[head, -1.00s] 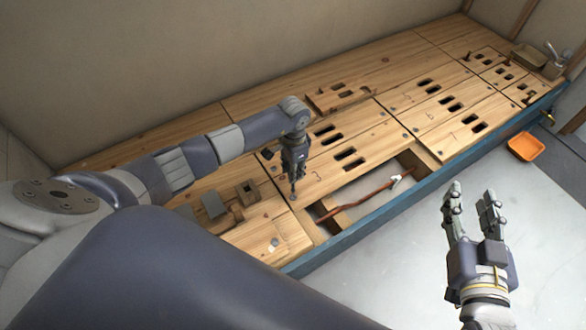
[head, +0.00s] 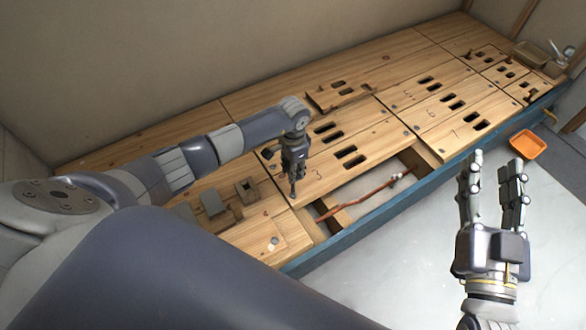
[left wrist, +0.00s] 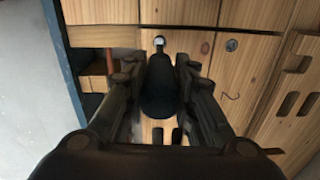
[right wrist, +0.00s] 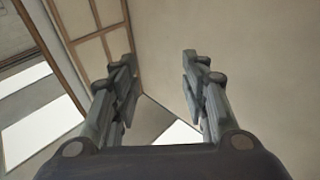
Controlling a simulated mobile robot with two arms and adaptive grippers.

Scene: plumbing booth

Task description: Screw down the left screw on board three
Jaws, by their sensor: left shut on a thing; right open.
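Board three (head: 326,184) is the wooden panel marked with a 3, with dark slots, at the middle front of the bench. My left gripper (head: 294,168) is over its left end, shut on a screwdriver. In the left wrist view the screwdriver's black handle (left wrist: 159,88) sits between the fingers. Its metal tip (left wrist: 160,43) points down at the board's left edge. The left screw is hidden or too small to tell apart from the tip, so I cannot tell if they touch. My right gripper (head: 493,165) is open and empty, out over the floor.
Grey and wooden blocks (head: 212,203) sit to the left. An orange bin (head: 528,144) is on the floor at the right.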

